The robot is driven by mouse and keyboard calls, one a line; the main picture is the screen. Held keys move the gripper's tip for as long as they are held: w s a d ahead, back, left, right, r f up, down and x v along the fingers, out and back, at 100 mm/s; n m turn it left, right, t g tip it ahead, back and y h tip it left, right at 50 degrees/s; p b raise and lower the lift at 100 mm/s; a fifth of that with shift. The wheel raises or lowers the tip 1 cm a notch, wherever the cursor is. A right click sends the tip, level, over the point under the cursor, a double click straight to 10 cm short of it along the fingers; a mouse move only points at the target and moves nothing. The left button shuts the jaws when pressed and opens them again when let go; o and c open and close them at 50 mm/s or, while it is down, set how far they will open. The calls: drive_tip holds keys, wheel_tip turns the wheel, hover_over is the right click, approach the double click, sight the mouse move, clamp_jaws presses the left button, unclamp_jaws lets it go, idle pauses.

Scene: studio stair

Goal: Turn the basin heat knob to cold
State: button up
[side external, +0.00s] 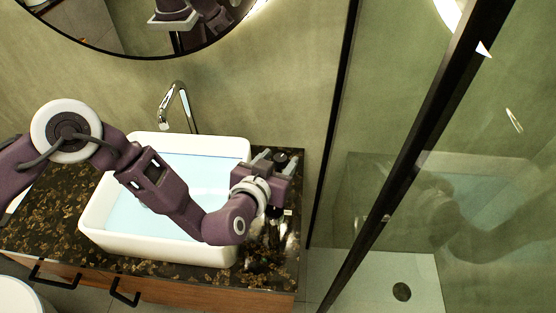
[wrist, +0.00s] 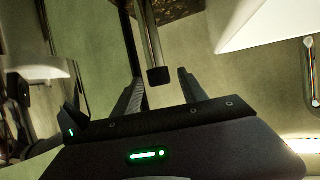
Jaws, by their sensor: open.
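The basin heat knob appears to be a dark round piece (side external: 281,157) at the right of the basin, partly hidden by my gripper (side external: 277,161). In the wrist view a dark squarish cap (wrist: 158,77) ends a metal post, and I take it for the same knob. My gripper (wrist: 160,78) is open, with one finger on each side of the cap. Whether a finger touches it cannot be told. No hot or cold mark is readable.
The white basin (side external: 90,224) holds pale blue water on a dark speckled counter (side external: 45,215). A chrome faucet (side external: 181,100) rises behind it. A glass panel's black frame (side external: 340,120) stands to the right. Small items (side external: 268,250) lie on the counter below my gripper.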

drive_tip(key=shift+c, duration=0.2)
clamp_jaws()
drive_tip(key=shift+n+y, duration=0.3)
drive_tip(key=shift+y, duration=0.1)
drive_tip(key=shift+s+d+n+t+y, duration=0.1)
drive_tip(key=shift+d+n+t+y, duration=0.05)
drive_tip(key=shift+n+y, duration=0.35)
drive_tip(key=shift+s+d+n+t+y, duration=0.1)
drive_tip(key=shift+n+t+y, duration=0.05)
drive_tip(key=shift+n+y, duration=0.3)
drive_tip(key=shift+w+d+n+y, duration=0.1)
drive_tip(key=shift+d+n+y, duration=0.05)
drive_tip(key=shift+n+y, duration=1.8)
drive_tip(key=shift+g+y, duration=0.4)
drive_tip(key=shift+o, duration=0.2)
unclamp_jaws()
